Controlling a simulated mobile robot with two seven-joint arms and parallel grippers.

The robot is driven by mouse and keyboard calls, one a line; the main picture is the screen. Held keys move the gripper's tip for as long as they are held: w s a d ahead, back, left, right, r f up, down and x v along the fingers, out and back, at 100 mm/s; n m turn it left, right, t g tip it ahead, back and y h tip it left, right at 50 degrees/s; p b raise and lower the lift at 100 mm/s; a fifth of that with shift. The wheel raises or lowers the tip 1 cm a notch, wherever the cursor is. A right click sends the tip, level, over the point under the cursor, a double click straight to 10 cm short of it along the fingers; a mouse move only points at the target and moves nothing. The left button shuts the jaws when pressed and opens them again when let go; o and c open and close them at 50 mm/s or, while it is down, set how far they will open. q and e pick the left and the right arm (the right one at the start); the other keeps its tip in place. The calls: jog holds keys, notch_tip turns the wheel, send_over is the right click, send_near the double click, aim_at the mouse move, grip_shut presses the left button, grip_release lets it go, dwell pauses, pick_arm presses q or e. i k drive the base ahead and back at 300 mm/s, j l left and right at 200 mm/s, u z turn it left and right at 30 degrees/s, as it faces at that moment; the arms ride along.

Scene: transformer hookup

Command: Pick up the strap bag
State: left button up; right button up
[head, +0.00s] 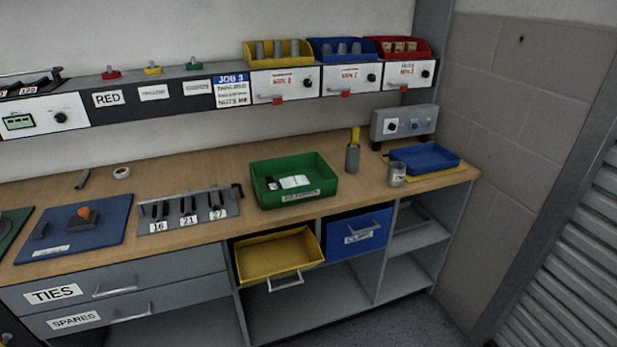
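No item in view is clearly marked as the strap bag. A small flat white packet (294,182) lies in the green tray (262,193) on the workbench, and I cannot tell whether it is the strap bag. A smaller black-and-white item (271,185) lies beside it in the tray. Neither of my grippers is in view.
A yellow bin (252,277) sticks out below the bench top, beside a blue bin (358,232). Drawers marked TIES (55,295) and SPARES (75,320) are shut. Tool rack (222,212), blue mat (108,245) and blue tray (425,157) occupy the bench.

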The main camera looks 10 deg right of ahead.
aim_at(299, 180)
jog(key=i+l+u, duration=0.1)
jog(key=i+l, duration=0.35)
jog(key=l, duration=0.2)
jog(key=i+l+u, duration=0.15)
jog(key=i+l, duration=0.25)
jog(key=l, duration=0.25)
jog(key=i+l+u, duration=0.15)
jog(key=l, duration=0.2)
